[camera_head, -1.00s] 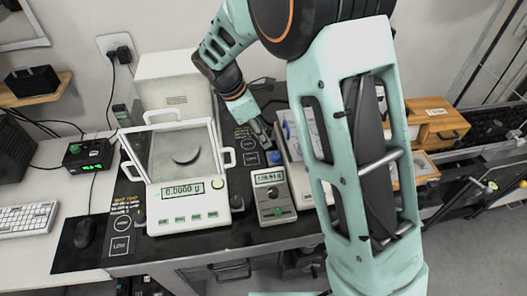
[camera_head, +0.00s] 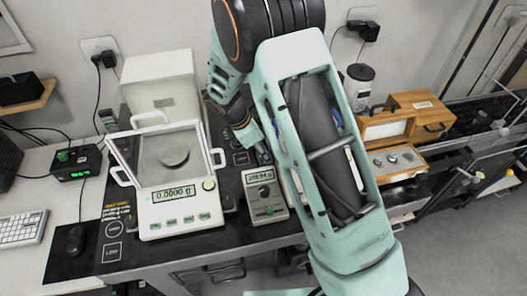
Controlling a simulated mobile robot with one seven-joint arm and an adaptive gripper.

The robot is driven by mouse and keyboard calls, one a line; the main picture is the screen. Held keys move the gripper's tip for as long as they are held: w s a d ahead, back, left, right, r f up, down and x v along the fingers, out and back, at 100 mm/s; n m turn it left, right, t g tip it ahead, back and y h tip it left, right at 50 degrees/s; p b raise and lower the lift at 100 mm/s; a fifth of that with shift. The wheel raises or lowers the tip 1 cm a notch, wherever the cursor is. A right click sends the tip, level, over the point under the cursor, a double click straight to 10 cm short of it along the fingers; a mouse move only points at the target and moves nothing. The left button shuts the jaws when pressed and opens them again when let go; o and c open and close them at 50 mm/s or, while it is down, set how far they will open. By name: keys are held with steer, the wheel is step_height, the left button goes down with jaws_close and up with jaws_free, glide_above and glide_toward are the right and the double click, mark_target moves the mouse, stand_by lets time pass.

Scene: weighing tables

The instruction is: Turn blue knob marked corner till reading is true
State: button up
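A white balance (camera_head: 182,207) with a glass draft shield stands on the black table and its display reads 0.0000 g. To its right is a smaller grey instrument (camera_head: 262,191) with a lit display, too small to read surely, and a green knob (camera_head: 269,211). My gripper (camera_head: 260,147) points down just behind this instrument. Its fingers are small and partly covered by my arm, so I cannot tell whether they are open or touching anything. No blue knob shows clearly; my arm covers the area right of the instrument.

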steer(key=shift+c, duration=0.4)
jaws_close()
steer(key=m+g, duration=0.1)
steer(key=m, duration=0.3)
steer(key=shift+w+m+g, duration=0.2)
steer(key=shift+m+g, duration=0.1)
steer(key=shift+g, duration=0.1)
steer(key=shift+o, duration=0.4)
jaws_free()
steer(key=v, duration=1.2)
steer(key=shift+a, duration=0.2)
